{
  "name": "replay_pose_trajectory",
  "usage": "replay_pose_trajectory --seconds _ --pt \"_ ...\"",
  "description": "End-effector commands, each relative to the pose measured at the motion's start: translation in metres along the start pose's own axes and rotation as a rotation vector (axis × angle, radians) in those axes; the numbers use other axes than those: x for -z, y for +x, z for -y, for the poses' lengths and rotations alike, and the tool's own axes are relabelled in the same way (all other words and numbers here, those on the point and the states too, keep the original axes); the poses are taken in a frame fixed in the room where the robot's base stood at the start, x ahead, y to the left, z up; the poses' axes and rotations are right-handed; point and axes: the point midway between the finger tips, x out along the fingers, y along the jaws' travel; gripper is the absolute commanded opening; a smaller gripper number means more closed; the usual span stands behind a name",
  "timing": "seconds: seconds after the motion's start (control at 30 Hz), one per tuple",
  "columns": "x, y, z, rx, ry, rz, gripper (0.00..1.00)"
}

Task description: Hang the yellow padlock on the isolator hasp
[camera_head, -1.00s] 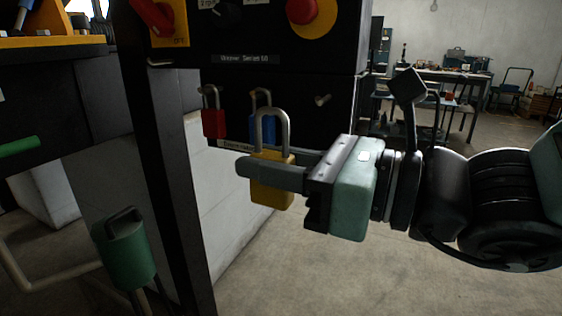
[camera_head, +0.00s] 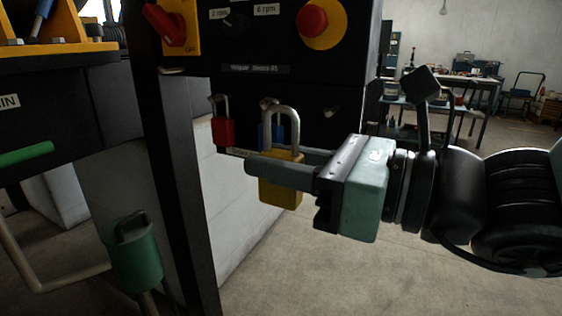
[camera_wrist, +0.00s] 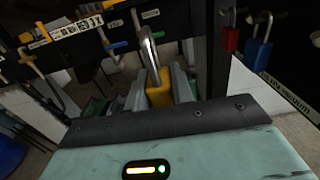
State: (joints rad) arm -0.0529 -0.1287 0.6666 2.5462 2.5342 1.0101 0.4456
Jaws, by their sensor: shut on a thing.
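The yellow padlock (camera_head: 281,192) is held upright between the fingers of my gripper (camera_head: 278,171), with its steel shackle pointing up. In the wrist view the yellow padlock (camera_wrist: 159,90) sits between the fingers with the shackle leaning up and left. My gripper is in front of the lower black panel and hides part of it. The red isolator handle (camera_head: 166,24) on its yellow plate is up and left of the padlock. A small metal piece (camera_head: 172,71) juts out below that plate; it may be the hasp. The padlock appears apart from it.
A red padlock (camera_head: 222,131) and a partly hidden blue padlock (camera_head: 265,133) hang on the panel behind my gripper. A bare peg (camera_head: 331,109) is to their right. A black post (camera_head: 172,180) and a green canister (camera_head: 135,255) stand at left. A red emergency button (camera_head: 312,20) is above.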

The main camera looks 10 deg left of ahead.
Motion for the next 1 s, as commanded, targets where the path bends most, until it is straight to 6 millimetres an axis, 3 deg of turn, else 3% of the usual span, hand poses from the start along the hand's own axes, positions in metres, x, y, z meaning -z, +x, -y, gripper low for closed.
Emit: replay_pose_trajectory --seconds 1.0 --pt "-0.003 0.0 -0.057 -0.002 -0.001 0.002 0.0"
